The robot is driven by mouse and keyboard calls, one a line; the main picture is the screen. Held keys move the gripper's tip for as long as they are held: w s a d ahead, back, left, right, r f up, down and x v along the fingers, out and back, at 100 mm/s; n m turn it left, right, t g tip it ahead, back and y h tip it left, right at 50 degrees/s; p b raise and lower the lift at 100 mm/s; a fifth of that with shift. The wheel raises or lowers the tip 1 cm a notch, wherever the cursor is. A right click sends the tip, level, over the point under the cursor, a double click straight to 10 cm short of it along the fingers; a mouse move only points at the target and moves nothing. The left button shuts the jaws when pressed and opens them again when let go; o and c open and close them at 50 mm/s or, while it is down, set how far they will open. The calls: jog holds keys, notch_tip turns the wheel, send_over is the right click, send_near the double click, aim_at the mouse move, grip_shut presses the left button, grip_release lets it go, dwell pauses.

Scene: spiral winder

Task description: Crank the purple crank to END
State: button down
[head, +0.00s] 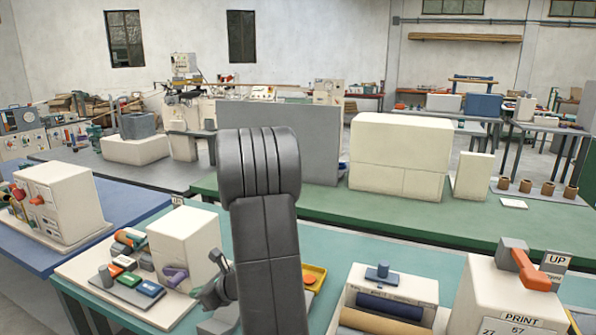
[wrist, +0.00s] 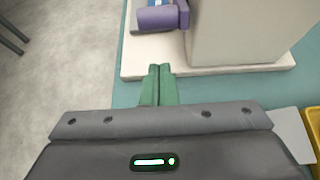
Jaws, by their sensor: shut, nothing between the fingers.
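The purple crank (head: 175,276) sits on the front side of a cream box (head: 184,243) on a cream base plate. In the wrist view the purple crank (wrist: 160,18) shows at the top, beside the box wall (wrist: 235,30). My gripper (wrist: 159,68) has its two green fingers together, with nothing between them. In the picture, its tips lie over the near edge of the base plate (wrist: 215,70), below the crank and apart from it. In the head view my arm hides much of the area right of the box. I cannot read an END mark.
Colored blocks (head: 125,262) sit left of the crank on the same plate. A yellow tray (head: 315,277) lies to the right on the teal table. A roller machine (head: 390,300) and a box with an orange lever (head: 525,268) stand farther right.

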jog(key=shift+w+a+r+p, duration=0.15)
jog(key=shift+w+a+p, duration=0.1)
jog(key=shift+a, duration=0.2)
jog(key=shift+w+a+r+p, duration=0.1)
jog(key=shift+a+p, duration=0.2)
jog(key=shift+a, duration=0.2)
jog(key=shift+w+a+r+p, duration=0.15)
jog(key=shift+w+a+p, duration=0.1)
jog(key=shift+a, duration=0.2)
jog(key=shift+s+d, duration=0.1)
jog(key=shift+s, duration=0.05)
